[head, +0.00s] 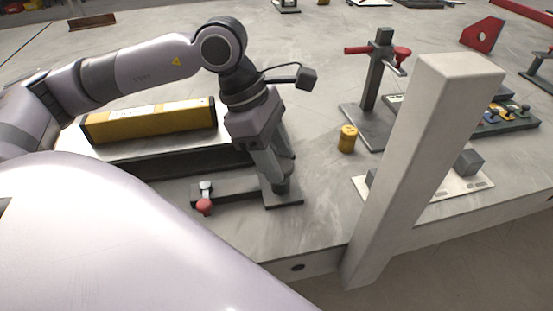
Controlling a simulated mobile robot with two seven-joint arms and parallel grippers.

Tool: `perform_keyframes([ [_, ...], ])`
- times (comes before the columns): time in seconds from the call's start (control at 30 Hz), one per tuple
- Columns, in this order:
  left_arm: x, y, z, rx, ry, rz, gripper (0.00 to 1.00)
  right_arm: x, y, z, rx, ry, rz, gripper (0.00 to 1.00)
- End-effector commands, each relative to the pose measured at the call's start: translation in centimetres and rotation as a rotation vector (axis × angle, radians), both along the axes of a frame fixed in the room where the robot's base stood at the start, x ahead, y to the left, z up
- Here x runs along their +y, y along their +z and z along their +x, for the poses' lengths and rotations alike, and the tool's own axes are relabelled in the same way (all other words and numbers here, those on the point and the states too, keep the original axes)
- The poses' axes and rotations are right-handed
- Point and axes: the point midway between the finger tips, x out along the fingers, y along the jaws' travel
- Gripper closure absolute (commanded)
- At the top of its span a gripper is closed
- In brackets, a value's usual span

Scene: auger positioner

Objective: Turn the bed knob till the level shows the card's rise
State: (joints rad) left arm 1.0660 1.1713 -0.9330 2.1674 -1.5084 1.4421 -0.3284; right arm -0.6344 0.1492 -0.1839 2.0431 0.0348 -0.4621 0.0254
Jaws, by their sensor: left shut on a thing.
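The yellow level (150,122) lies along the dark, grey-topped bed (200,160) at the left. Its reading is too small to make out. My left gripper (280,186) points down at the bed's front right. It is shut on the dark bed knob (282,188), which stands on a dark base plate (285,200) and is partly hidden by the fingers. I cannot make out the card with the rise. My right gripper is not in view.
A red-balled lever (204,205) sits left of the gripper. A yellow cylinder (347,139) and a dark stand with red handles (380,80) are to the right. A pale square post (425,150) rises at the table's front edge. Bare tabletop lies between gripper and post.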

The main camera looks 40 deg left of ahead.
Motion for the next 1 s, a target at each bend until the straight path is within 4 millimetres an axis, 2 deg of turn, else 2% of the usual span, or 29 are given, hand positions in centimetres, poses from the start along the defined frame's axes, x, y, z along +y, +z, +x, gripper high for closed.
perform_keyframes([
  [0.1, 0.0, -0.3, -0.1, -0.004, 0.093, 0.0, 0.84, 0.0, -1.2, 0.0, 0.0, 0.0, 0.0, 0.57],
  [0.5, -0.1, -0.1, -0.2, -0.004, 0.366, 0.001, 0.84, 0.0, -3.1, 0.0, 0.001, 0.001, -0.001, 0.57],
  [1.0, -0.1, 0.1, -0.3, -0.003, 0.47, 0.001, 0.84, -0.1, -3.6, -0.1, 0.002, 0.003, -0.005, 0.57],
])
